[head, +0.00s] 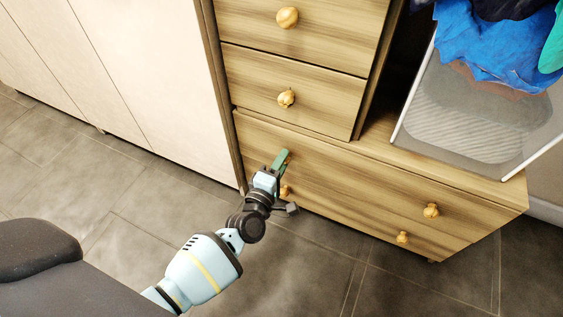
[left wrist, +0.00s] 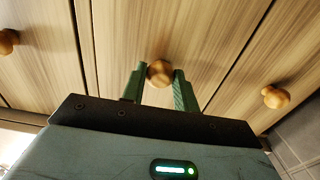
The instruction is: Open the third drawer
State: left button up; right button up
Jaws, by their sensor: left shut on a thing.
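A light wood cabinet (head: 330,165) has small drawers above and wide drawer fronts below. My left gripper (head: 281,160) is at the left part of the upper wide front, the third drawer counted from the top in view. In the left wrist view its green fingers stand on both sides of a round wooden knob (left wrist: 160,73), shut on it. In the head view the gripper hides that knob. The same front carries another knob (head: 431,210) at the right. I see no clear gap around this drawer. My right gripper is not in view.
Two smaller drawers above have knobs (head: 287,17) and a second knob (head: 286,98). Lower knobs (head: 402,237) sit below the wide front. A clear bin (head: 480,125) with blue cloth (head: 495,45) stands on the cabinet's right. White cupboards (head: 120,75) are left. The tiled floor (head: 310,270) in front is free.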

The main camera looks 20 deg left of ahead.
pick_arm(q)
grip_shut()
jog(key=s+p, duration=0.2)
jog(key=s, duration=0.5)
jog(key=shift+a, duration=0.15)
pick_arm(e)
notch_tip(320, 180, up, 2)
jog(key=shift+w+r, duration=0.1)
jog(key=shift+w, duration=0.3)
pick_arm(q)
jog(key=shift+s, duration=0.2)
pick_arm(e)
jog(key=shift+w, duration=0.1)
